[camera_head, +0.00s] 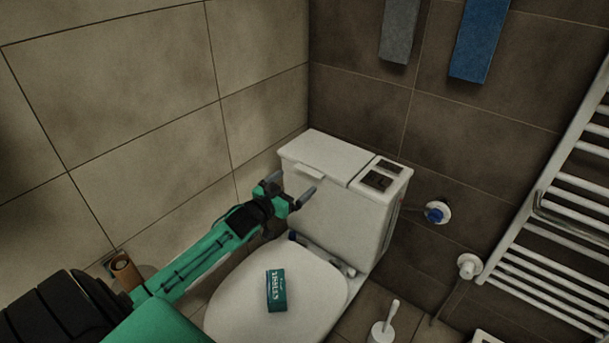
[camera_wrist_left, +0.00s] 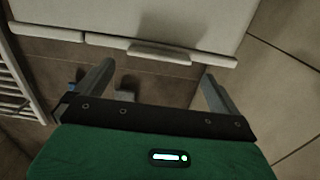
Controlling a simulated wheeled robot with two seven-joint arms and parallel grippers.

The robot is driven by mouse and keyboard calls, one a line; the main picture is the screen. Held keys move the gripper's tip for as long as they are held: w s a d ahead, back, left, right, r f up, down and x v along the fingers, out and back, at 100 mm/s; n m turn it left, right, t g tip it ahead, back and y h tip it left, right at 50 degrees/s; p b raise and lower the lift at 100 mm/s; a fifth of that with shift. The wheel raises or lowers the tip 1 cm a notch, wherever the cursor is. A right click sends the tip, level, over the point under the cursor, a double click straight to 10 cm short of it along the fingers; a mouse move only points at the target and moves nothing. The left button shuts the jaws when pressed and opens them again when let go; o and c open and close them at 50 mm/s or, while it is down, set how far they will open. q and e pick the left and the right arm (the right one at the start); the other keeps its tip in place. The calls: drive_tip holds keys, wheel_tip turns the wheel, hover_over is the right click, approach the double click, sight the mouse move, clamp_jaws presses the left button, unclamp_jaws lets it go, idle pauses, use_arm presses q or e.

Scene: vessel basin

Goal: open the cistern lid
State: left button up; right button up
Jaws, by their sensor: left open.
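The white cistern lid (camera_head: 325,151) lies flat and closed on the cistern (camera_head: 347,220) in the head view. A raised handle strip (camera_head: 309,172) runs along its front edge. To the right of the lid is a separate top section with dark buttons (camera_head: 378,181). My left gripper (camera_head: 291,187) is open and empty in front of the cistern, close to the handle. In the left wrist view, the open fingers (camera_wrist_left: 158,72) point toward the lid's edge, with the handle (camera_wrist_left: 160,53) between their directions and no visible contact. My right gripper is not in view.
A green box (camera_head: 276,291) lies on the closed toilet seat lid (camera_head: 235,310). A toilet brush (camera_head: 381,331) stands to the right. A blue-capped valve (camera_head: 437,213) and a towel radiator (camera_head: 560,190) are on the right wall. Tiled wall stands close on the left.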

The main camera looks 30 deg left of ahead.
use_arm(q)
drive_tip(key=shift+w+d, duration=0.15)
drive_tip(key=shift+w, duration=1.35)
drive_tip(key=shift+w+d, duration=0.1)
drive_tip(key=shift+w, duration=1.35)
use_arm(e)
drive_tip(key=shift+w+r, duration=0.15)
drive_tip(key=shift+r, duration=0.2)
use_arm(q)
drive_tip(key=c, duration=1.1)
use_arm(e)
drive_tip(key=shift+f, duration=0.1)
